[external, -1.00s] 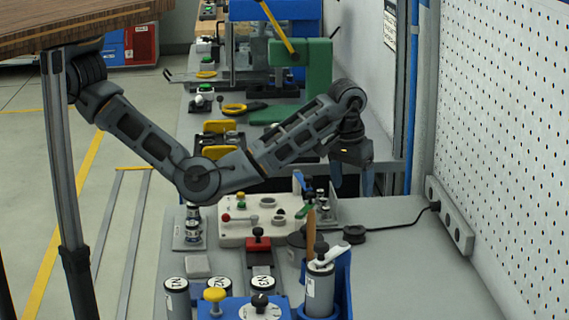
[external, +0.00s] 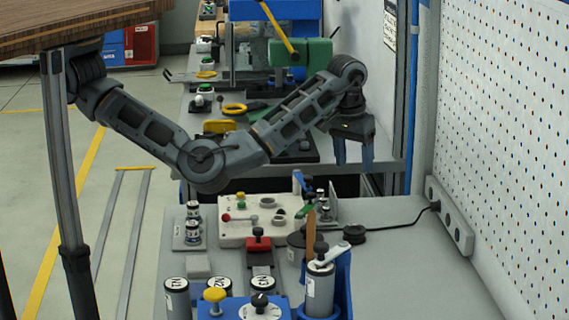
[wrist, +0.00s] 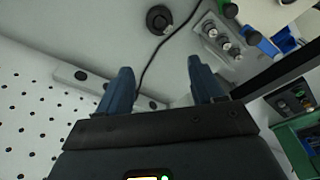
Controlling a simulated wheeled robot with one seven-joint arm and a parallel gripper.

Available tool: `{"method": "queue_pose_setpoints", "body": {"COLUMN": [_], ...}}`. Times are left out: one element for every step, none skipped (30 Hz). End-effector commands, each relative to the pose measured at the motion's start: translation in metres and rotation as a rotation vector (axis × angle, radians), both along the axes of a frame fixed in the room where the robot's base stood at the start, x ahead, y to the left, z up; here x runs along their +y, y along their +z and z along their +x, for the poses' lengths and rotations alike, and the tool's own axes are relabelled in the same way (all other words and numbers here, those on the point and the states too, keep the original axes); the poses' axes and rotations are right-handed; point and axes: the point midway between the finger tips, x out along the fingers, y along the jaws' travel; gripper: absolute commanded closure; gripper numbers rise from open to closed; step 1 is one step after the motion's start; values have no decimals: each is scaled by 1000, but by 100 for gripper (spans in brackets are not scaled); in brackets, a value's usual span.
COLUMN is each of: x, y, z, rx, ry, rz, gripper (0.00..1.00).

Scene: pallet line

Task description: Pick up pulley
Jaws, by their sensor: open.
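A small black round piece with a grooved rim, which looks like the pulley (external: 354,233), lies flat on the grey bench, right of the crowded fixtures. In the wrist view the pulley (wrist: 159,19) shows near the top edge, with a dark centre, beyond the fingertips. My gripper (external: 354,160) hangs above the bench with its fingers pointing down, apart from the pulley. In the wrist view my gripper (wrist: 160,66) has its two blue fingers wide apart with nothing between them.
A black cable runs from the wall power strip (external: 450,215) to beside the pulley. A metal bracket with small cylinders (external: 325,203) and a blue holder (external: 340,285) stand left of it. A white pegboard wall (external: 500,120) bounds the right. The bench's front right is clear.

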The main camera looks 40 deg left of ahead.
Motion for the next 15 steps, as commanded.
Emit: {"method": "queue_pose_setpoints", "body": {"x": [12,15,19,23,26,32,36,42,49,54,60,69,77,85,99], "y": [-7,-7,-8,-8,-8,-9,-9,-10,-11,-12,-12,-13,-14,-14,-16], "z": [17,24,32,39,45,55,61,69,79,87,96,107,117,127,141], "rx": [4,4,5,5,6,8,10,11,12,14,15,17,19,22,25], "ry": [42,60,84,104,121,150,169,193,222,245,272,308,338,369,417], "rz": [-11,-21,-37,-48,-61,-78,-90,-102,-120,-135,-150,-172,-190,-209,-237], "gripper": [33,33,33,33,33,33,33,33,33,33,33,33,33,33,33]}}
